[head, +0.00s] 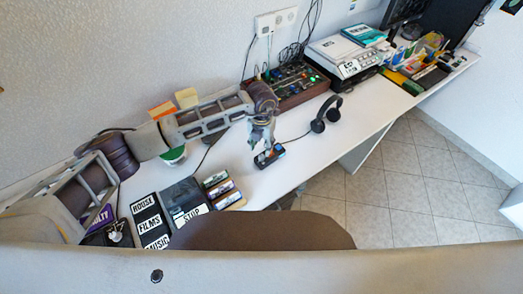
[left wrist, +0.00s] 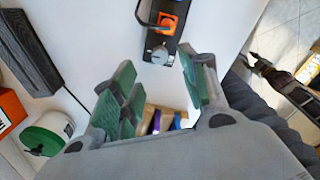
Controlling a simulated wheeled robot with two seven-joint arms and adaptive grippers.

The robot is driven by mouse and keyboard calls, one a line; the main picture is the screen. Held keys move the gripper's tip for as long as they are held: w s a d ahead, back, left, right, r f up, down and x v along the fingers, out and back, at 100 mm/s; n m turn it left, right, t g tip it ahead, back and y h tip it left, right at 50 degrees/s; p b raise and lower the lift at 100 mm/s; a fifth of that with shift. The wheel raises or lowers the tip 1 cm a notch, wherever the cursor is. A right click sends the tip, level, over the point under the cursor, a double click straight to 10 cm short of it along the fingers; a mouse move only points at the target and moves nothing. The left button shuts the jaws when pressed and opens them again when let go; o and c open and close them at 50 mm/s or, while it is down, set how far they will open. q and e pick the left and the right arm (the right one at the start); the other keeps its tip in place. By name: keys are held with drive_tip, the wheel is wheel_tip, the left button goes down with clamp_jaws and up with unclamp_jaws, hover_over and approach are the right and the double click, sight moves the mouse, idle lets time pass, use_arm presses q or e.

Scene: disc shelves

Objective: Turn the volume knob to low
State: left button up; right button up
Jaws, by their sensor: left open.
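A small dark control box (head: 269,156) lies on the white desk near its front edge. In the left wrist view the box (left wrist: 166,12) carries an orange switch (left wrist: 168,22) and a grey round knob (left wrist: 160,53) at its near end. My left gripper (head: 262,140) is above the box in the head view and partly hides it. In the left wrist view my left gripper (left wrist: 158,88) has its green-padded fingers spread, with nothing between them. The knob shows just beyond the fingertips, apart from them. The knob's pointer setting is too small to read.
Black headphones (head: 326,114) lie right of the box. A mixer (head: 298,85) and a printer-like device (head: 345,55) stand behind. Labelled black cases (head: 150,220) and small boxes (head: 222,190) lie at the front left. A white-and-green tub (head: 173,156) stands near my left arm.

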sight(261, 156)
use_arm(q)
drive_tip(key=shift+r, duration=2.7)
drive_tip(key=shift+f, duration=0.1)
